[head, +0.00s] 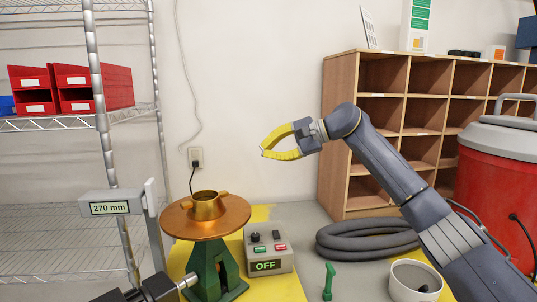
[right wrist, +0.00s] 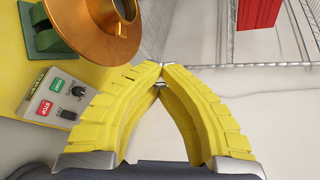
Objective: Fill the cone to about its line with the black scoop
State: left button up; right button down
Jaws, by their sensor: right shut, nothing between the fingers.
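The brass cone (head: 207,205) stands upright on a round copper table (head: 178,222) over a green stand; its fill line and contents cannot be made out. The cone (right wrist: 122,8) and copper table (right wrist: 92,40) are partly cut off in the right wrist view. My right gripper (head: 263,152) is above and to the right of the cone, apart from it. Its yellow fingers meet at the tips in the right wrist view (right wrist: 161,78), with nothing between them. My left gripper does not show.
A control box (head: 268,262) reading OFF stands right of the copper table. A white tub (head: 396,292), a green tool (head: 328,282), a coiled hose (head: 350,242) and a red drum (head: 485,180) lie further right. A 270 mm display (head: 110,208) stands left. The air around the gripper is clear.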

jog(key=s+a+r+n+t+h, duration=0.2)
jog(key=s+a+n+t+h, duration=0.1)
jog(key=s+a+n, duration=0.1)
jog(key=s+a+r+n+t+h, duration=0.2)
jog(key=s+a, duration=0.4)
jog(key=s, duration=0.3)
jog(key=shift+r+n+t+h, duration=0.4)
jog(key=shift+n+t+h, duration=0.4)
jog(key=shift+n+t, duration=0.25)
dwell(3.1)
jog(key=shift+s+a+f, duration=0.1)
jog(key=shift+s+a, duration=0.05)
jog(key=shift+a, duration=0.05)
dwell(0.5)
